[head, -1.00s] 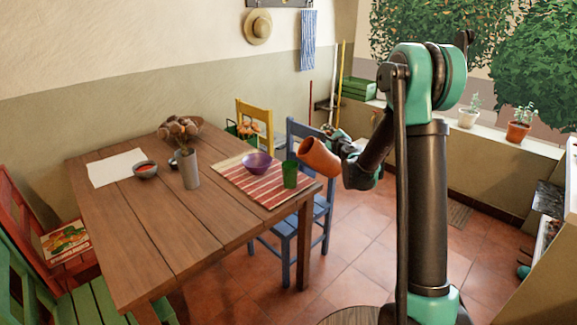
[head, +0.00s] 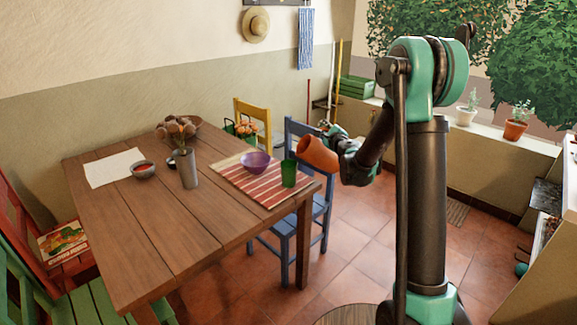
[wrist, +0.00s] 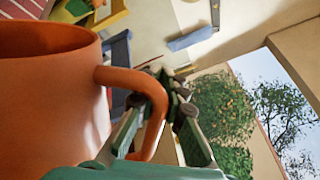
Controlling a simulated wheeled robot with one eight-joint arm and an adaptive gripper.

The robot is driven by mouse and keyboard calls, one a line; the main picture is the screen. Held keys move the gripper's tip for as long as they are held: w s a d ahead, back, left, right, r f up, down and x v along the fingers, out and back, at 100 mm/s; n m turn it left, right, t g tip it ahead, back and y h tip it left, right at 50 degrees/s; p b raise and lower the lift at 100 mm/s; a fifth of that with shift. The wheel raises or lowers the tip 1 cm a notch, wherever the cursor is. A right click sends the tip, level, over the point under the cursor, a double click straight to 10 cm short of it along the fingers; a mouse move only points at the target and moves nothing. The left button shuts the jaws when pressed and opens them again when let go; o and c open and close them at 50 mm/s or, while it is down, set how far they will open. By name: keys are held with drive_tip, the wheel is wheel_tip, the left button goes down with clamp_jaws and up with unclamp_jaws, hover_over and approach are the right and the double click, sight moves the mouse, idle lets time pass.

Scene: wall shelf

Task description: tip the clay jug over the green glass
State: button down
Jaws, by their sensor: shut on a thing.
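The orange-brown clay jug (head: 319,155) is in the air at the table's right corner, tilted well over with its mouth toward the left. In the wrist view the jug (wrist: 50,105) fills the left side, its handle (wrist: 153,98) between my fingers. My gripper (head: 340,144) is shut on this handle, and its fingers show in the wrist view (wrist: 157,115). The green glass (head: 289,174) stands upright on the striped mat (head: 255,186), just left of and below the jug's mouth. No flow shows, and the inside of the glass is hidden.
A purple bowl (head: 256,163) stands on the mat left of the glass. A grey vase (head: 187,170), a small bowl (head: 143,169) and white paper (head: 113,168) are farther left on the wooden table (head: 165,235). A blue chair (head: 297,130) stands behind the jug.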

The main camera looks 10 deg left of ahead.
drive_tip(key=shift+s+a+r+n, duration=0.2)
drive_tip(key=shift+a+r+n, duration=0.3)
drive_tip(key=shift+r, duration=0.1)
idle(0.7)
drive_tip(key=shift+s+a+r+n+p, duration=0.2)
drive_tip(key=shift+a+r+n+p, duration=0.4)
drive_tip(key=shift+p, duration=0.7)
idle(2.7)
